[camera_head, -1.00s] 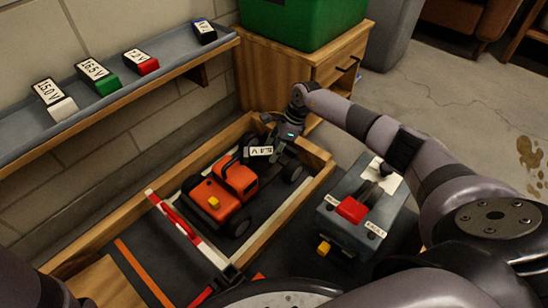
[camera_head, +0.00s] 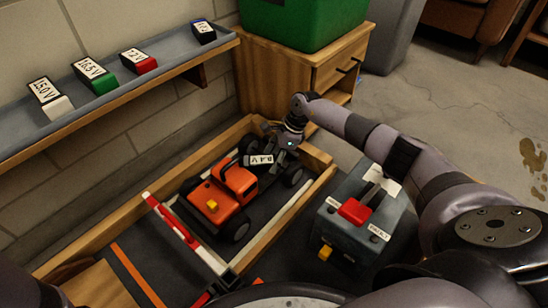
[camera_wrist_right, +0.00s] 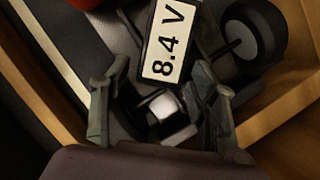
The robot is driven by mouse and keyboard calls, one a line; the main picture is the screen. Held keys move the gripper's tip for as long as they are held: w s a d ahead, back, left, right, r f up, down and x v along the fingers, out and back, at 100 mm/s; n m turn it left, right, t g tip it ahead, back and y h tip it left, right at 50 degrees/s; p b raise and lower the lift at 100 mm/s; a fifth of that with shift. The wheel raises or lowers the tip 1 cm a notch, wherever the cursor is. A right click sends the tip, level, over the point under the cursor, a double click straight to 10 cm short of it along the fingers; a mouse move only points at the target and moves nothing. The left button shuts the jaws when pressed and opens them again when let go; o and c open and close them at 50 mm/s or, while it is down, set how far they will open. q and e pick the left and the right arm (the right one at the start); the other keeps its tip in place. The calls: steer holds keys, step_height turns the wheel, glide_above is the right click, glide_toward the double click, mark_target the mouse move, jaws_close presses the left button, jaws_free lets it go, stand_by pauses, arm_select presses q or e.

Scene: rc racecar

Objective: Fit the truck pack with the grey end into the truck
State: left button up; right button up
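The orange truck (camera_head: 228,192) stands in a wood-framed bay, its rear end towards my right gripper. A black pack labelled 8.4 V (camera_head: 258,160) lies at the truck's rear, tilted in the head view. In the right wrist view the pack's label (camera_wrist_right: 168,42) is clear, and a pale end (camera_wrist_right: 160,106) shows between my fingers. My right gripper (camera_head: 281,150) is over the truck's rear. In the right wrist view its fingers (camera_wrist_right: 160,70) stand apart with a gap beside the pack, so it looks open. How deep the pack sits is hidden. My left gripper is out of view.
A wall shelf (camera_head: 120,95) holds several packs with white, green, red and blue ends. A grey box (camera_head: 335,220) with a red switch stands right of the bay. A red-and-white barrier (camera_head: 180,228) crosses the bay's near end. A wooden cabinet (camera_head: 275,95) stands behind.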

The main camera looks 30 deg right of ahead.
steer(key=shift+r+p, duration=0.45)
steer(key=shift+r, duration=0.1)
steer(key=p+v, duration=0.8)
steer(key=v, duration=0.3)
steer(key=shift+r, duration=0.4)
